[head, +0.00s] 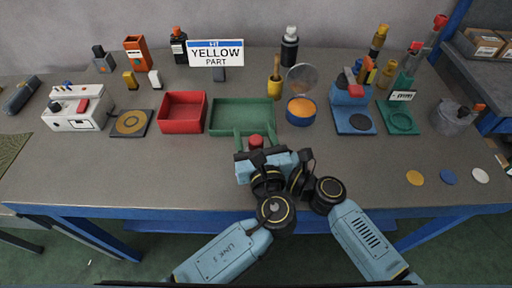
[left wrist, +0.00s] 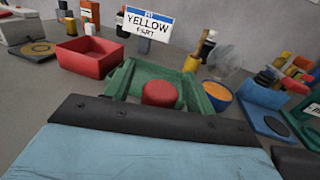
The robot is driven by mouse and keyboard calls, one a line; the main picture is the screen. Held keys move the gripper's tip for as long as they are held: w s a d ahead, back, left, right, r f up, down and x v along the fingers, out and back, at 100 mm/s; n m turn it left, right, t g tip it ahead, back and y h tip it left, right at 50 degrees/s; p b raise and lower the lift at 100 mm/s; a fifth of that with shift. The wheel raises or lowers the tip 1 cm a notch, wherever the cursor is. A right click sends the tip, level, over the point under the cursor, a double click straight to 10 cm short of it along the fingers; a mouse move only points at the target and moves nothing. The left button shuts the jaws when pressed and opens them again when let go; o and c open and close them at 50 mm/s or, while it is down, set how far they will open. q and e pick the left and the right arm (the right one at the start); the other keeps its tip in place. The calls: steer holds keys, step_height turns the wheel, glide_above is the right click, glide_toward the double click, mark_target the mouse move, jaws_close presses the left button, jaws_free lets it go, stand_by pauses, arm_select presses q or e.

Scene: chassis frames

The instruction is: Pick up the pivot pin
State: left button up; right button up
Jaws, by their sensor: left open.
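A short red cylinder (head: 256,141), probably the pivot pin, shows just beyond the blue palm of my left gripper (head: 254,131). It also shows in the left wrist view (left wrist: 160,93), with a rounded red top. Two green finger-like bars stand on either side of it, apart from each other. My left gripper is open; I cannot tell whether the fingers touch the cylinder. Its lower part is hidden behind the palm. My right arm's black wrist is close beside the left one, and its fingers cannot be made out.
A green tray (head: 228,102) lies just beyond the left gripper, with a red tray (head: 163,113) to its left. A bowl with orange contents (head: 301,109) and a blue fixture (head: 350,112) stand to the right. Coloured discs (head: 448,177) lie at the right; the front left is clear.

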arm_select(q)
steer(key=shift+c, duration=0.2)
steer(key=c, duration=1)
step_height(320, 180, up, 10)
steer(key=shift+r, duration=0.1)
arm_select(e)
steer(key=o, duration=1.2)
